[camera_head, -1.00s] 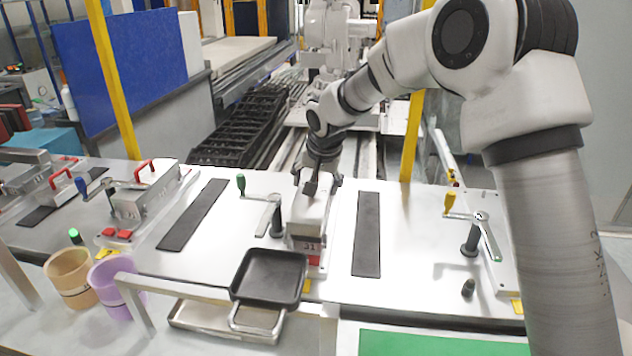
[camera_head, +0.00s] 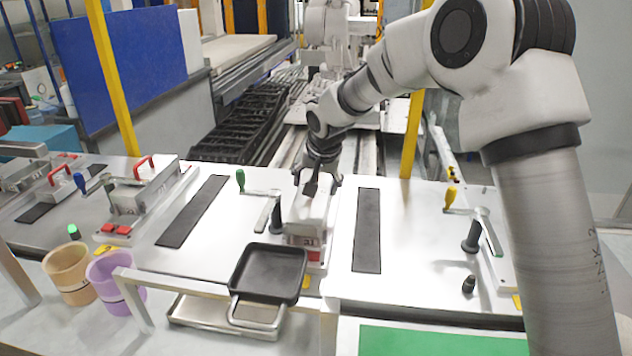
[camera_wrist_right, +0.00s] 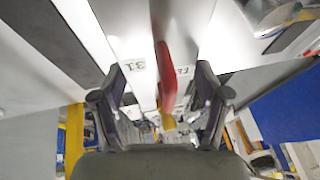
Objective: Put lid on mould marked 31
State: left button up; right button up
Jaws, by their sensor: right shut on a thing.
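My right gripper (camera_head: 318,180) comes down from the right-hand arm onto a pale metal block (camera_head: 308,216), the mould with its lid area, at the middle station. Pale surfaces lie on both sides of the handle; one bears the mark 31 (camera_wrist_right: 132,66), the other a mark I cannot read surely. In the head view the gripper hides the handle, and I cannot tell whether the lid is seated. My left gripper is out of view.
A green-handled crank clamp (camera_head: 262,200) stands left of the block. A black tray (camera_head: 268,272) is in front. Dark strips (camera_head: 367,230) flank the station. A yellow-handled clamp (camera_head: 470,225) stands at right. Two cups (camera_head: 70,274) stand at front left.

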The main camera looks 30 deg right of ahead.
jog(key=o, duration=1.7)
jog(key=shift+s, duration=0.1)
jog(key=v, duration=1.2)
jog(key=shift+f, duration=0.1)
